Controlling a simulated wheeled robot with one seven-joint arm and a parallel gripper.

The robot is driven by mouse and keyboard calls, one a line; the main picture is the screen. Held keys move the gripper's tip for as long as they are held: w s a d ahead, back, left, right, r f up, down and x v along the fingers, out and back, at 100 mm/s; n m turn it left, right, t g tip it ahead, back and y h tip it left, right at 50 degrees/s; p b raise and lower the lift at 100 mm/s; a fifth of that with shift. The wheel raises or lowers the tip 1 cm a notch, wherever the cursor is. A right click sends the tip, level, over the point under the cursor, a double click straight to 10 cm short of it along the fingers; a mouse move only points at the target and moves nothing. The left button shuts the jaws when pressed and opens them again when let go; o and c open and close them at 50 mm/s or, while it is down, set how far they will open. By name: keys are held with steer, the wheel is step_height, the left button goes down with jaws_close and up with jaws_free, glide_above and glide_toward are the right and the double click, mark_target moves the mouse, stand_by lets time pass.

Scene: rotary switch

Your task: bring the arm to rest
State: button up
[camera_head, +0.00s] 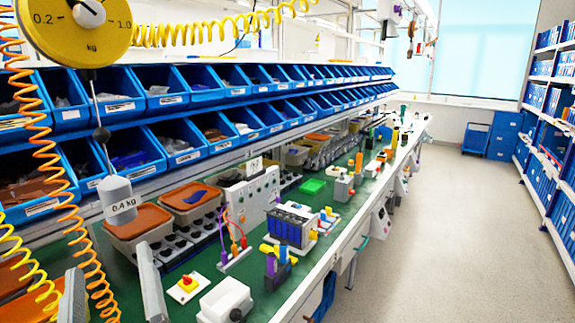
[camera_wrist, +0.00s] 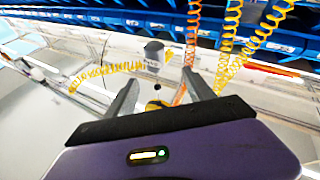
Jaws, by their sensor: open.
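My gripper (camera_head: 109,257) shows at the lower left of the head view as two grey fingers standing apart. In the wrist view my gripper (camera_wrist: 160,77) is open, with nothing held between its fingers. A red and yellow rotary switch (camera_head: 188,285) on a white base sits on the green bench top (camera_head: 245,270), to the right of my fingers in the head view and apart from them. The switch cannot be made out in the wrist view. The rest of my arm is out of the head view.
A yellow dial scale (camera_head: 75,28) hangs at upper left, with a 0.4 kg weight (camera_head: 119,200) below it. The weight also shows beyond my fingers in the wrist view (camera_wrist: 154,52). Orange coiled hoses (camera_head: 95,260) hang nearby. Blue bins (camera_head: 130,150) line the back. The aisle floor (camera_head: 440,220) is clear.

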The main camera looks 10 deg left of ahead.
steer(key=s+d+f+m+h, duration=0.1)
steer(key=s+d+f+h, duration=0.1)
steer(key=d+f, duration=0.9)
steer(key=s+d+f+m+h, duration=0.1)
steer(key=s+d+f+h, duration=0.15)
steer(key=d+f, duration=0.9)
steer(key=s+d+f+m+g+h, duration=0.1)
steer(key=s+d+f+m+h, duration=0.2)
steer(key=s+d, duration=0.6)
steer(key=s+d+f+m+h, duration=0.3)
steer(key=s+d+m+h, duration=0.2)
steer(key=d, duration=0.9)
steer(key=s+h, duration=0.2)
steer(key=s, duration=0.1)
steer(key=shift+s+g, duration=0.4)
